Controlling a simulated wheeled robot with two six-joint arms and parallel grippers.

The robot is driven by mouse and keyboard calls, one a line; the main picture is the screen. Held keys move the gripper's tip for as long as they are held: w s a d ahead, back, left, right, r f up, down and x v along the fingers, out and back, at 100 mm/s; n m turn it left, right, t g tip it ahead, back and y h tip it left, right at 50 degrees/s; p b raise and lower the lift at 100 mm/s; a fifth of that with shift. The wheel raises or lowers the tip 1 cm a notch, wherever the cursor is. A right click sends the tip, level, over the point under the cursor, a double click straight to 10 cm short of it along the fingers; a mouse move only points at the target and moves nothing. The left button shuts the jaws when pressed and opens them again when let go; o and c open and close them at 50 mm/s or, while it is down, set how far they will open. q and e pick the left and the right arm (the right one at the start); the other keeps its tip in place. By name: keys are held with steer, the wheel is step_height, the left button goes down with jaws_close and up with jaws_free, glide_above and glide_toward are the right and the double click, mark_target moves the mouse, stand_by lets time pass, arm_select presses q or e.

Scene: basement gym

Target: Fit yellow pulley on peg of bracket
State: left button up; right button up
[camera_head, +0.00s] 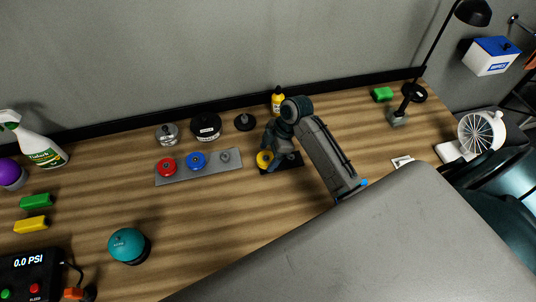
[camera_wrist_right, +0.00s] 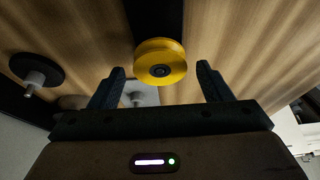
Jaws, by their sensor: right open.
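The yellow pulley (camera_head: 263,160) is at the left end of a small black mat (camera_head: 291,163), partly hidden by my right gripper (camera_head: 277,147). In the right wrist view the yellow pulley (camera_wrist_right: 160,58) lies flat-faced between the fingertips of my open right gripper (camera_wrist_right: 161,70), with gaps on both sides. The grey bracket (camera_head: 205,172) lies just left of it. It carries a red pulley (camera_head: 167,166), a blue pulley (camera_head: 196,160) and a bare peg (camera_head: 225,156) at its right end. Part of the bracket shows behind the left finger. My left gripper is out of view.
Weights (camera_head: 206,127) and a black disc with a post (camera_head: 244,121) stand behind the bracket. A yellow bottle (camera_head: 278,99) stands close behind my right gripper. A teal round object (camera_head: 127,245) sits front left.

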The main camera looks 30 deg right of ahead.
steer(key=b+v, duration=0.2)
steer(key=v, duration=0.8)
steer(key=shift+b, duration=0.35)
